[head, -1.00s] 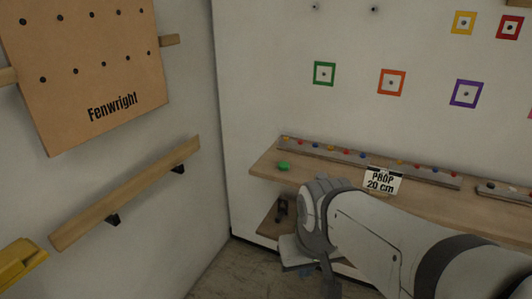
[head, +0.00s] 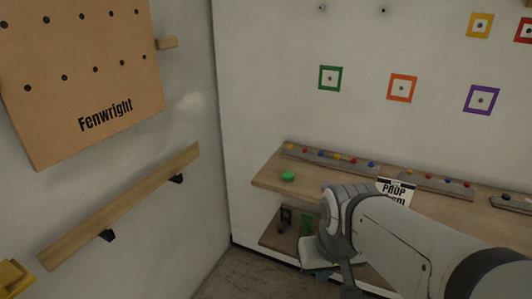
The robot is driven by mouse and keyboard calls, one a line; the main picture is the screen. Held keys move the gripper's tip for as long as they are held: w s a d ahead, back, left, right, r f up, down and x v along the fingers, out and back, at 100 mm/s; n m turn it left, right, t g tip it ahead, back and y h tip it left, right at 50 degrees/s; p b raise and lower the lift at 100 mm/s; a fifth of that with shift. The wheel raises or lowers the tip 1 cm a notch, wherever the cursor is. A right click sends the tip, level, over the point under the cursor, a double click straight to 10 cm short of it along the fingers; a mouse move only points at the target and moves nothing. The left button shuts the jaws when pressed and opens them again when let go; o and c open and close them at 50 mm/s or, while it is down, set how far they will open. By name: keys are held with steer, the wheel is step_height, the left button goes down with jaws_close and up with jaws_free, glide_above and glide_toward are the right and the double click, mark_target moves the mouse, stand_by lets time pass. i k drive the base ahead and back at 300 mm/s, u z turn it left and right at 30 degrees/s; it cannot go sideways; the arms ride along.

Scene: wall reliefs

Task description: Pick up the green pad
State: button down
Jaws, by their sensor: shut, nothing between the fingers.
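A small round green pad (head: 288,176) lies on the wooden shelf (head: 265,180) near its left end. Nothing covers it. My gripper (head: 346,274) hangs at the end of my arm, in front of the shelf, below and right of the pad and apart from it. It is shut and empty, and its fingertips are hard to make out. A darker green upright piece (head: 306,225) shows below the shelf, just left of my wrist.
Strips with several coloured buttons (head: 335,157) run along the shelf's back. A wooden rail (head: 120,205) crosses the left wall below the Fenwright board (head: 80,70). The shelf around the pad is clear.

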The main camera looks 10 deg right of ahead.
mark_target(288, 176)
steer(key=i, duration=0.85)
steer(key=z, duration=2.1)
steer(key=i, duration=0.65)
steer(key=u, duration=1.8)
